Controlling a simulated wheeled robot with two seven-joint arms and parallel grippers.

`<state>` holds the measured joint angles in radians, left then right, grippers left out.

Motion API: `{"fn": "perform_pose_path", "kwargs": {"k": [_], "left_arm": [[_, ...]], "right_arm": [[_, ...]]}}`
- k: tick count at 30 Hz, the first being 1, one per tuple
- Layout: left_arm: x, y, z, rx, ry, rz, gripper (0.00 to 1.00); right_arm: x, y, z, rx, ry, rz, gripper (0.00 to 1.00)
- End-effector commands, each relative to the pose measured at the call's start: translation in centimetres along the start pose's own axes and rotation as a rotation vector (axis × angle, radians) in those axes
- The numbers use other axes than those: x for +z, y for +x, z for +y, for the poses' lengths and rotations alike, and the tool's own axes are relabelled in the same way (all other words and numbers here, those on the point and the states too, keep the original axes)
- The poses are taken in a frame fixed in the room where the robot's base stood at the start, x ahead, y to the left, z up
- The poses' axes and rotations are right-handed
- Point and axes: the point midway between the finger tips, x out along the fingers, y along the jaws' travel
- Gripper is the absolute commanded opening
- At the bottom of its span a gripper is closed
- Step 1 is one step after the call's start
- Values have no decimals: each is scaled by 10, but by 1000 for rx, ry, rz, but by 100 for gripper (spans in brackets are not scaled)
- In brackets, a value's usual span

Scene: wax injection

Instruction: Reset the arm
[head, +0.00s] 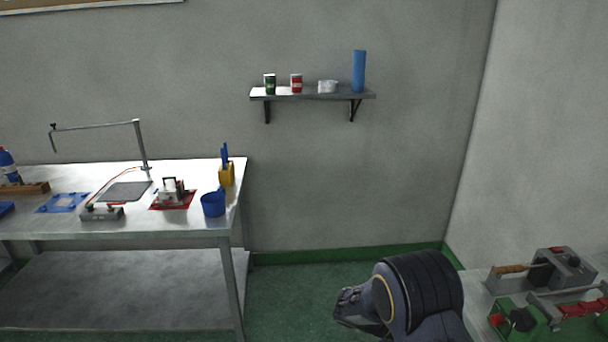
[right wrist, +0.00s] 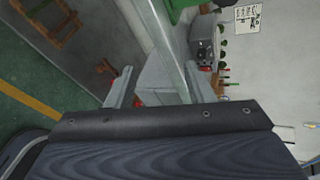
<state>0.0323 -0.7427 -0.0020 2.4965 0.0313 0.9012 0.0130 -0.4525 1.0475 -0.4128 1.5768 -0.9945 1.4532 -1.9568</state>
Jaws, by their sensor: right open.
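My right gripper (right wrist: 160,88) shows in the right wrist view with its two grey fingers apart and nothing between them. Behind the fingers, the edge of a grey table or frame runs diagonally across the view. In the head view a dark rounded link of my arm stands at the lower right, over the green floor. No gripper fingers can be made out in the head view. My left gripper is in neither view.
A metal workbench (head: 190,235) at the left carries a blue cup (head: 213,203), a yellow holder (head: 227,174) and a small device on a red mat. A wall shelf (head: 312,93) holds cans and a blue cylinder. Green equipment (head: 530,318) stands at the lower right.

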Motion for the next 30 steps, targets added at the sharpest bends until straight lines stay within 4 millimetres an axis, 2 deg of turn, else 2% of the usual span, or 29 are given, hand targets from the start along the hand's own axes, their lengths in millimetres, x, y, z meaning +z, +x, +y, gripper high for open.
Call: {"fn": "perform_pose_path", "kwargs": {"k": [5,11,16,21,27,30], "left_arm": [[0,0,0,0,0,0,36],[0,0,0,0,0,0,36],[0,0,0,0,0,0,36],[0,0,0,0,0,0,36],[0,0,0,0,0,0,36],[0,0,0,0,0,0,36]], "right_arm": [[-27,9,-31,188,311,197,48],[-76,4,-72,415,836,568,48],[-118,-16,-104,529,1280,936,48],[-157,-41,-132,565,1682,1347,48],[-196,-70,-155,509,2044,1847,48],[-208,-79,-159,460,2148,2048,48]]}}
